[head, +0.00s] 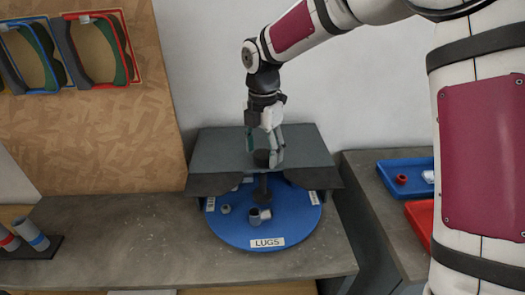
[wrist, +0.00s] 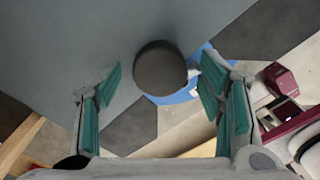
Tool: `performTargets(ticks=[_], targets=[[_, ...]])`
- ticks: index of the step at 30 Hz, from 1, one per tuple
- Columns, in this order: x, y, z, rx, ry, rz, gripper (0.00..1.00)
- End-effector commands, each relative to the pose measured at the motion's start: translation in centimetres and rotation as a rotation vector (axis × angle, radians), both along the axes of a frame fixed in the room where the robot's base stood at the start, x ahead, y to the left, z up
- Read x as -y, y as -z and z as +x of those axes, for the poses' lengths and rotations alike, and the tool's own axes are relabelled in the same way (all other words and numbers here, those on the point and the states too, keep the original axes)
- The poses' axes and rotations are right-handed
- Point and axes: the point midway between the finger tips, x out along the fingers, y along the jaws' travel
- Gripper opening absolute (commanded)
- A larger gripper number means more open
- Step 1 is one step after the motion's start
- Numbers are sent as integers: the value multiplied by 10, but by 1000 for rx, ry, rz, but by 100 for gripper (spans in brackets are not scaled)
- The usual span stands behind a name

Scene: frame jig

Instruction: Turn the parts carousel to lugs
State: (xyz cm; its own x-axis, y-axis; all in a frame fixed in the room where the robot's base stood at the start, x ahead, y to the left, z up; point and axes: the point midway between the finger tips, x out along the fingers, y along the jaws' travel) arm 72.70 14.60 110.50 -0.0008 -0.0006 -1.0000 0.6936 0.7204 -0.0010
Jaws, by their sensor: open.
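The parts carousel (head: 237,235) is a round blue disc on the bench, with white labels around its rim. The label reading LUGS (head: 267,243) faces the front, toward the head camera. A dark knob (head: 262,158) tops the post (head: 262,187) at the disc's middle; in the wrist view its round top (wrist: 160,68) shows between the finger pads. My gripper (head: 264,153) points down at the knob with its fingers open, one on each side. I cannot tell whether a finger touches the knob. Small parts (head: 255,215) stand on the front of the disc.
A grey cover (head: 215,150) hides the carousel's back part. At right, a blue tray (head: 392,166) and a red tray (head: 415,210) stand on another bench. Framed parts (head: 100,50) hang on the board at left.

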Motion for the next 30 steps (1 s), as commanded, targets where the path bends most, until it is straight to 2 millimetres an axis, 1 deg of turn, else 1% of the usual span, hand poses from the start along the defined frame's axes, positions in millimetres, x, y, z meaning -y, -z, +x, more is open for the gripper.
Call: performTargets(ticks=[5, 12, 16, 21, 30], targets=[[0, -29, 1, 6, 0, 1, 62], [0, -78, 1, 6, 0, 1, 62], [0, -98, 1, 4, -1, 1, 62], [0, -112, 1, 4, -1, 1, 62], [0, -115, 0, 2, -1, 1, 62]])
